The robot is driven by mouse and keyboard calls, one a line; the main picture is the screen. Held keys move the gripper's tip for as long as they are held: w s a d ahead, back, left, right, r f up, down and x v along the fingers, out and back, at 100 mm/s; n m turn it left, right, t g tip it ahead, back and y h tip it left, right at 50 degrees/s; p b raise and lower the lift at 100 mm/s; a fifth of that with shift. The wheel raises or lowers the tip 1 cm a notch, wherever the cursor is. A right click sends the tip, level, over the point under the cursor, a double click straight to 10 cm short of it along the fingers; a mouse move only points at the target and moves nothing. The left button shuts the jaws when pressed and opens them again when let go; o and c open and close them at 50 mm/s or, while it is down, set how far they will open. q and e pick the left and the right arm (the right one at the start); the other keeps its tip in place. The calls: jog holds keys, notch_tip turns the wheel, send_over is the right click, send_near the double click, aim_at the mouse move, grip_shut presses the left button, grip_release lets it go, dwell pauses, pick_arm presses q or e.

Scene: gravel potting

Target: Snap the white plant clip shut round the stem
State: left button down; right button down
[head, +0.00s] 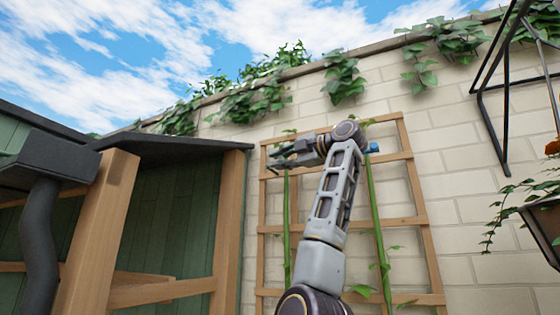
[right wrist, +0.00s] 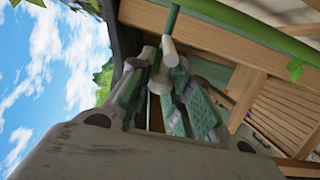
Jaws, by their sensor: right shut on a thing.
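My right gripper (head: 276,160) is raised in front of the trellis, at the upper part of the left green stem (head: 287,225). In the right wrist view its fingers (right wrist: 160,75) are closed together. Small whitish pieces at the fingertips look like the white plant clip (right wrist: 168,50), partly covered by the fingers. A thin dark green rod (right wrist: 173,18) runs up from them. A thicker light green stem (right wrist: 245,35) passes to their right. I cannot tell whether the clip goes round a stem or is closed. In the head view the clip cannot be made out. My left gripper is out of view.
The wooden trellis (head: 411,183) stands against a pale brick wall (head: 475,205). A second stem (head: 376,225) has a small blue piece (head: 373,148) near its top. A green shed (head: 180,220) stands left. A black bracket (head: 507,110) and a hanging planter (head: 543,222) are right.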

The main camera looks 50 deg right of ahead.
jog(key=shift+f, duration=0.1)
jog(key=c, duration=1.3)
grip_release()
jog(key=shift+s, duration=6)
